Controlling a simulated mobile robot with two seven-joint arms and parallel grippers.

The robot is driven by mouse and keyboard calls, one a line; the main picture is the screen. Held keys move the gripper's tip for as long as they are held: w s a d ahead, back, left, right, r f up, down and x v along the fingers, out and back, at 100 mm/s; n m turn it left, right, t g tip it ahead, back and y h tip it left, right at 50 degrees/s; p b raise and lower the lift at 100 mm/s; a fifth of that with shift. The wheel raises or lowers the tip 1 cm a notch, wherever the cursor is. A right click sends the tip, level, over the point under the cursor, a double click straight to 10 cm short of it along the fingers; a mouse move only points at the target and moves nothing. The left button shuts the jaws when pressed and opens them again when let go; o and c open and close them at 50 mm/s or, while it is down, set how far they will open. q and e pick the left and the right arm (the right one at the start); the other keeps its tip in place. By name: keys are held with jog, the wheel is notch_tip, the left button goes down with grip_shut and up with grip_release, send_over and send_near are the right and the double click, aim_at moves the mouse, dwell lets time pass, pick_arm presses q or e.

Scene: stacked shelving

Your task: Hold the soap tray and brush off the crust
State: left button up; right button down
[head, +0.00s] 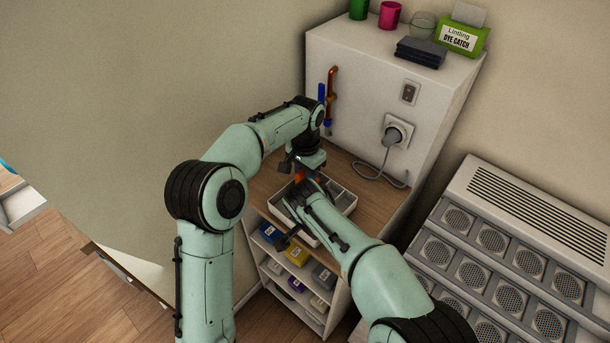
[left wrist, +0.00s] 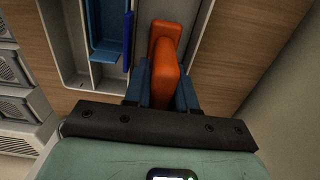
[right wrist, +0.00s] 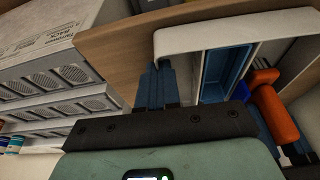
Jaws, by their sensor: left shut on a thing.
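The soap tray is a pale, open tray (head: 345,199) with walled compartments, on the wooden top of the low shelf unit. Blue lining shows inside it in the left wrist view (left wrist: 106,50) and the right wrist view (right wrist: 212,72). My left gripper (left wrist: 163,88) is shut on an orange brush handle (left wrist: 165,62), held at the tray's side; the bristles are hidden. My right gripper (right wrist: 158,85) is at a corner of the tray wall, its fingers close together. Whether the wall is between them is not clear.
Small coloured boxes (head: 297,254) sit on shelves below. Grey vented panels (head: 490,240) stand at the right. My arms crowd the tray.

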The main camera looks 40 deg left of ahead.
pick_arm(q)
jog(key=shift+r, duration=2.25)
pick_arm(e)
jog(key=c, duration=1.5)
grip_release()
jog(key=shift+o, duration=0.2)
jog(key=shift+r, duration=0.15)
jog(key=shift+v, duration=3.1)
jog(key=o, duration=0.6)
jog(key=shift+c, duration=0.2)
